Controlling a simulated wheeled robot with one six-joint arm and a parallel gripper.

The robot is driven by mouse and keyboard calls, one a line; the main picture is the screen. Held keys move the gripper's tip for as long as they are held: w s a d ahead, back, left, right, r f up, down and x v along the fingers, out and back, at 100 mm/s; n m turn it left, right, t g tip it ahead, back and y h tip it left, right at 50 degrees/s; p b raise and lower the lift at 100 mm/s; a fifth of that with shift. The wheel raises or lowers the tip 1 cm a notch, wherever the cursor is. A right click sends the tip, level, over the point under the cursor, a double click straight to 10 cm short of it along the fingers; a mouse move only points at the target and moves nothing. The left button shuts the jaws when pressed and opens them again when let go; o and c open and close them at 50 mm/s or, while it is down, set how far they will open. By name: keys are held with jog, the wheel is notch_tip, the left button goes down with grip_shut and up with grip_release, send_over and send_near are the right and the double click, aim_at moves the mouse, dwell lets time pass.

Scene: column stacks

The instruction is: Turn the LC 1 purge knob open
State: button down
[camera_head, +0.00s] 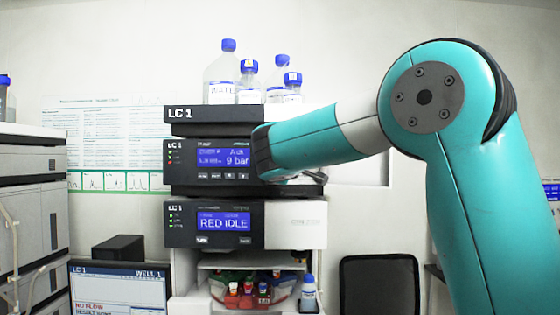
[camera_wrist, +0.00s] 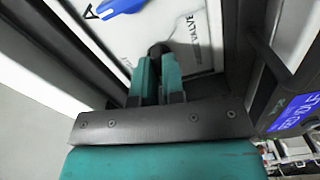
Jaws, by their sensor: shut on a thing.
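In the wrist view my gripper (camera_wrist: 157,72) has its two teal fingers closed around a small dark knob (camera_wrist: 158,48). The knob sits on a white panel, beside lettering that reads VALVE; most of it is hidden between the fingers. In the head view, the LC 1 pump module (camera_head: 183,177) shows about 9 bar on its blue display. My arm reaches in from the right to this module's right side. The knob is hidden there, and its turn position cannot be made out.
Blue-capped bottles (camera_head: 222,75) stand on the stack. The lower LC 1 module (camera_head: 182,230) reads RED IDLE. A monitor (camera_head: 118,285) reads NO FLOW. Another instrument stack (camera_head: 30,215) stands left.

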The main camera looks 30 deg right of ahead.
dwell(0.3)
jog(key=c, duration=1.2)
grip_release()
jog(key=shift+b+v, duration=3.8)
jog(key=shift+v, duration=4.9)
jog(key=shift+w+f, duration=0.1)
